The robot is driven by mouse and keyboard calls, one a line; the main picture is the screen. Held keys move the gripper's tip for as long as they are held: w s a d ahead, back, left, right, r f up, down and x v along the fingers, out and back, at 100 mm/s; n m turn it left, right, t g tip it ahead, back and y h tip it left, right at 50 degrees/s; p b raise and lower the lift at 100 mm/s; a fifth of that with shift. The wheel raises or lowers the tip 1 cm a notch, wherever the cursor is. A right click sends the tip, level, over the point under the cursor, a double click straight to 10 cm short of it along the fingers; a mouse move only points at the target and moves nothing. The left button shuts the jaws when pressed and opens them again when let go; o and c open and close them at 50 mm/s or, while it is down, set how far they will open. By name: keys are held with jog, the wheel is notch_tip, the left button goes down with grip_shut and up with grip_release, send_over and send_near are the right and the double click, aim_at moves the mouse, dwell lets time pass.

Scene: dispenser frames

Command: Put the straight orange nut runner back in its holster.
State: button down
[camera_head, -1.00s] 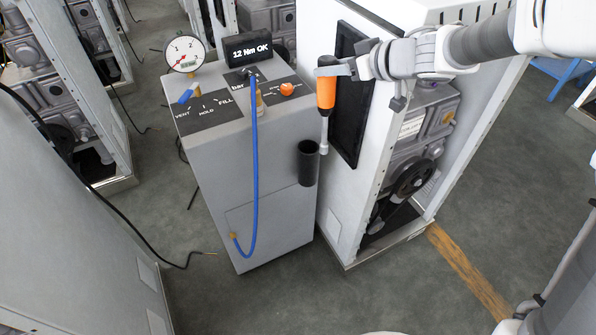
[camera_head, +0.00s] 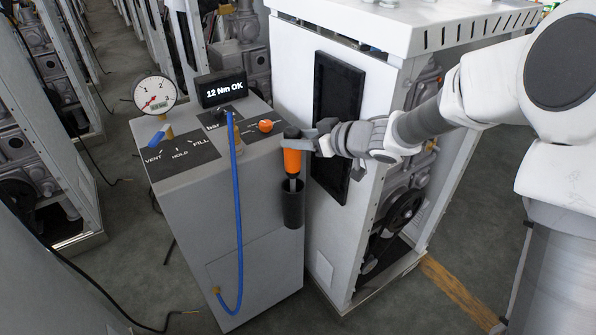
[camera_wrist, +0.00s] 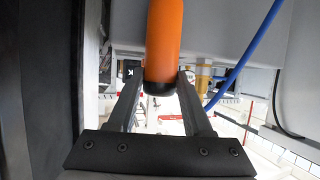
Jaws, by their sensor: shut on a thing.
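The straight orange nut runner (camera_head: 291,160) hangs upright from my gripper (camera_head: 300,140), its dark top end above the jaws. My gripper is shut on its upper body. The grey lower shaft of the runner points down at the mouth of the black tube holster (camera_head: 292,208) on the cart's side. The shaft's tip appears to be inside or just in front of the mouth; I cannot tell which. In the wrist view the orange body (camera_wrist: 164,40) with its black end stands between the two fingers. The holster cannot be made out there.
The grey cart (camera_head: 250,265) carries a gauge (camera_head: 155,93), a "12 Nm OK" display (camera_head: 224,89), an orange knob (camera_head: 266,126) and a blue hose (camera_head: 238,220). A white cabinet (camera_head: 375,110) with a black panel stands close on the right.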

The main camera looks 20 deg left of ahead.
aim_at(299, 160)
notch_tip(299, 160, down, 6)
jog(key=b, duration=0.2)
jog(key=shift+b, duration=0.35)
jog(key=shift+c, duration=1.6)
grip_release()
jog(key=shift+f, duration=0.1)
